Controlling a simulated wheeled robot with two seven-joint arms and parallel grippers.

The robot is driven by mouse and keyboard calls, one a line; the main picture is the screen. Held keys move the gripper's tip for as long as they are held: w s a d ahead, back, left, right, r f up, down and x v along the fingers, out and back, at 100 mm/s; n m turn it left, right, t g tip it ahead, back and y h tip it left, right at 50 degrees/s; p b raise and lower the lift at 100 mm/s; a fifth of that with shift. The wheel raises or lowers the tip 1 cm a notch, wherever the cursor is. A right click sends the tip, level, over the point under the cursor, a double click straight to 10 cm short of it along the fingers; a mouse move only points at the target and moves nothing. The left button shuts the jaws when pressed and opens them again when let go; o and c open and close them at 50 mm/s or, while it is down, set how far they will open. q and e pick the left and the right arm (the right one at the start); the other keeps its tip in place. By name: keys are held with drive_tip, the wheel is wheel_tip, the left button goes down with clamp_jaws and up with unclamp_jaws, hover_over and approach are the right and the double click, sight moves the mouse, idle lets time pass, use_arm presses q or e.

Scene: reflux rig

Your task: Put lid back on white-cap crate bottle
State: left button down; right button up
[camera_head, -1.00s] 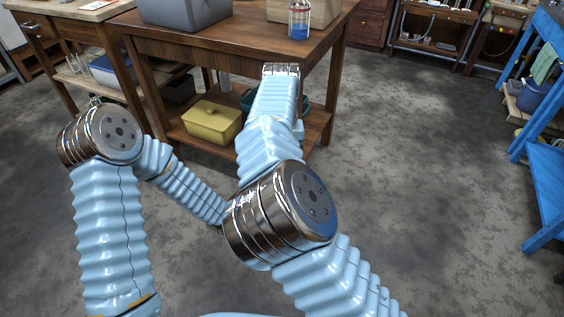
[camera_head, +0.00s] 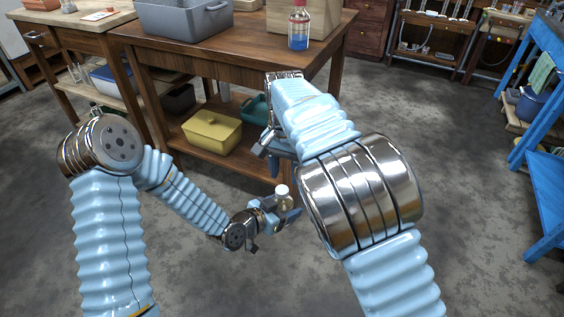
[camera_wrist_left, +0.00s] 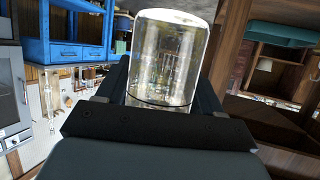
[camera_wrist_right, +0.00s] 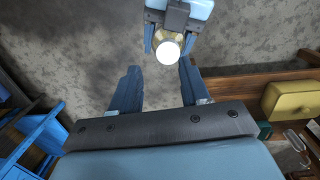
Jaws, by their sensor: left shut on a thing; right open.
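A small clear bottle (camera_head: 284,203) with a white cap-like top (camera_head: 282,190) is upright in my left gripper (camera_head: 280,214), low in front of the table. In the left wrist view the clear glass (camera_wrist_left: 165,60) sits between the fingers; its white end is hidden there. My right gripper (camera_wrist_right: 158,82) is open and empty. In the right wrist view the round white top (camera_wrist_right: 168,52) faces me just beyond its fingertips, apart from them. In the head view my right gripper (camera_head: 272,160) is partly hidden behind its arm, above the bottle. I see no separate loose lid.
A wooden table (camera_head: 235,55) stands ahead with a grey crate (camera_head: 180,22), a wooden box (camera_head: 325,15) and a red-topped bottle of blue liquid (camera_head: 298,30). A yellow box (camera_head: 211,131) is on its lower shelf. A blue rack (camera_head: 540,180) stands right; the floor between is clear.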

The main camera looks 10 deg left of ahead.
sight(282, 190)
drive_tip(key=n, duration=0.3)
drive_tip(key=r+n, duration=0.1)
drive_tip(key=n, duration=0.2)
drive_tip(key=shift+a, duration=0.15)
drive_tip(key=n, duration=0.4)
drive_tip(key=r+n+t, duration=0.1)
drive_tip(key=n, duration=0.2)
drive_tip(key=shift+a+r, duration=0.1)
drive_tip(key=shift+a, duration=0.15)
drive_tip(key=shift+f, duration=4)
drive_tip(key=shift+c, duration=0.2)
